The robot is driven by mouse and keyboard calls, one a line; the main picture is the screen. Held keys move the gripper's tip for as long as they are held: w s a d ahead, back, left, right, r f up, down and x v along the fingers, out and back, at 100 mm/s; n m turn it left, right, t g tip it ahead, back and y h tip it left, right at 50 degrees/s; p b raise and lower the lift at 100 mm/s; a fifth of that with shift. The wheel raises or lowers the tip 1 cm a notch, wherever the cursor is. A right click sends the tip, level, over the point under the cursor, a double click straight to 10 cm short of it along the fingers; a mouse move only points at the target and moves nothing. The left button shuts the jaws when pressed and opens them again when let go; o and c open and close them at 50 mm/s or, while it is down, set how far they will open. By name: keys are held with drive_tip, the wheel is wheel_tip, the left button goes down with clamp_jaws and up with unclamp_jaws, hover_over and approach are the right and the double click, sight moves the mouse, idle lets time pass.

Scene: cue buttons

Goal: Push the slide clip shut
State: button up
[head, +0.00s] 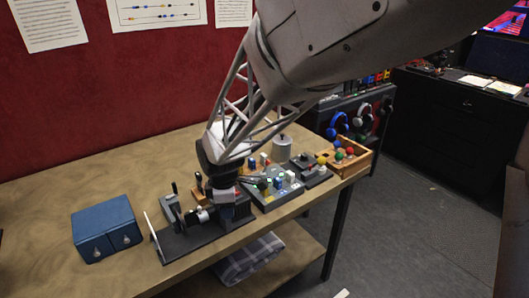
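My gripper (222,188) points down over the table (100,178), just above a long dark fixture (190,240) at the front edge. The fixture has a thin white upright plate (154,227) at its left end, a dark cylinder with a pale end (200,215) along it and a dark block (238,212) at its right end. I cannot tell for certain which part is the slide clip. The arm and gripper cover part of the fixture. The fingertips are too small and dark to show whether they are apart or touching something.
A blue two-drawer box (106,231) stands left. A grey panel with coloured buttons (270,192) lies right of my gripper, with a small dark device (314,171) and a wooden tray of coloured balls (350,162) beyond. A grey canister (281,148) stands behind.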

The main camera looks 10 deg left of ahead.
drive_tip(key=shift+f, duration=0.2)
drive_tip(key=shift+c, duration=0.4)
clamp_jaws()
drive_tip(key=shift+w+a, duration=0.65)
drive_tip(key=shift+o, duration=0.4)
unclamp_jaws()
